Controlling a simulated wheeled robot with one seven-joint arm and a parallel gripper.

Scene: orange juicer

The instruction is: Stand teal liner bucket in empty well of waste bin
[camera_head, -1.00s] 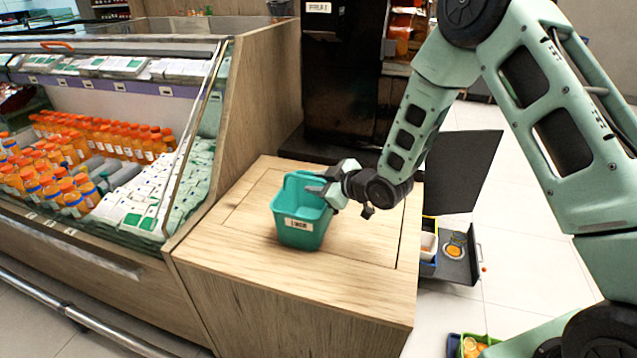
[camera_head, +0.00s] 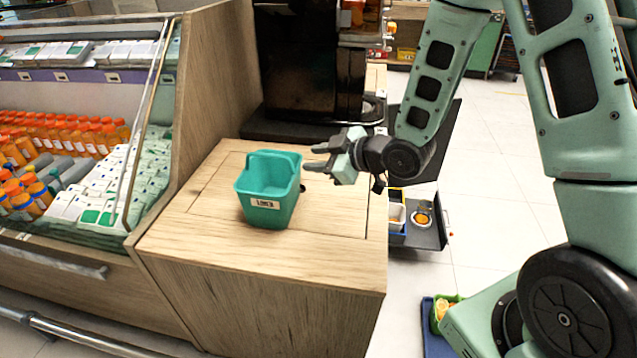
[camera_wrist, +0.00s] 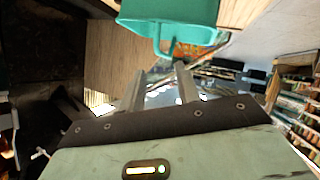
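The teal liner bucket (camera_head: 268,190) stands upright on the wooden counter (camera_head: 215,232), with a white label on its front and its handle at the back. In the wrist view the bucket (camera_wrist: 172,22) shows at the top edge, partly cut off. My gripper (camera_head: 314,158) is to the right of the bucket, clear of it, with its fingers pointing toward it. In the wrist view the gripper's fingers (camera_wrist: 160,80) are apart with nothing between them. I cannot make out a waste bin with an empty well for certain.
A glass-fronted cooler (camera_head: 85,150) with juice bottles is at the left. To the right, low down, is a pulled-out dark tray (camera_head: 428,238). A green crate (camera_head: 437,315) with oranges is on the floor.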

